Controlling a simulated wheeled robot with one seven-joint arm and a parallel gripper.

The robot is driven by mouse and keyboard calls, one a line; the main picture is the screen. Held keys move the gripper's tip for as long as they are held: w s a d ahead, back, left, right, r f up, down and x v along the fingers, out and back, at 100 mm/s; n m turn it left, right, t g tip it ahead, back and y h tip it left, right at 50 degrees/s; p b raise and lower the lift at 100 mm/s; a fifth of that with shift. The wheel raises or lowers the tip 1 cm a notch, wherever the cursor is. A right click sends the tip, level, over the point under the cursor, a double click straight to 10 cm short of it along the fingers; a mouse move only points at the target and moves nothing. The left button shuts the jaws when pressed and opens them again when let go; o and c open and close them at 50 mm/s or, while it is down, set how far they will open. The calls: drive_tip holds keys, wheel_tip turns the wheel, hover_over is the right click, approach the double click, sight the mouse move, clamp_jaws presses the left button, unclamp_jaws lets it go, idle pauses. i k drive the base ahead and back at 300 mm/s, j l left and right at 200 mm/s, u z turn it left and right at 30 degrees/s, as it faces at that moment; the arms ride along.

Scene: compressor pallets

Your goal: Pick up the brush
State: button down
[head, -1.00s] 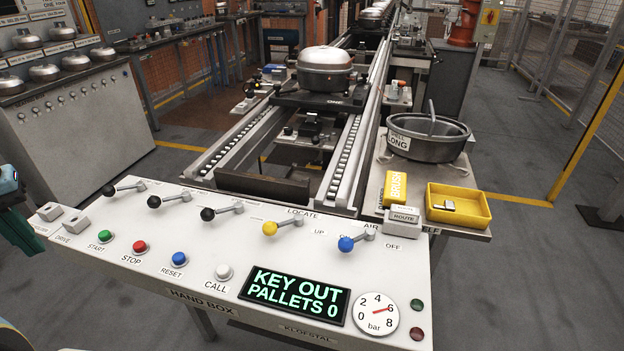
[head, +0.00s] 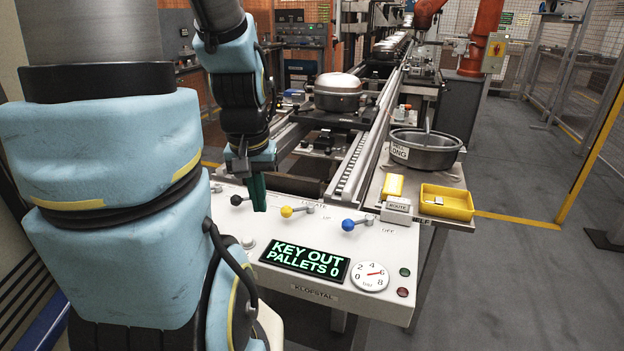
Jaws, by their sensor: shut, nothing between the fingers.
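A yellow block (head: 392,186), which bears the lettering BRUSH in the earlier picture, lies on the side table (head: 455,180) right of the conveyor. No bristles can be made out on it. My gripper (head: 258,203) has green fingers pointing down above the left part of the control panel. It is shut and empty, well to the left of the yellow block and apart from it.
A yellow tray (head: 447,203) with a small grey piece stands right of the block. A small grey ROUTE box (head: 397,211) is in front. A grey bowl (head: 424,152) with a rod is behind. Panel levers (head: 347,225) stick up between my gripper and the table.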

sight(393, 183)
drive_tip(key=k+l+u, duration=0.2)
drive_tip(key=l+u, duration=0.25)
drive_tip(key=l, duration=0.2)
drive_tip(key=k+l+u, duration=0.2)
drive_tip(key=i+l, duration=0.05)
drive_tip(key=l, duration=0.05)
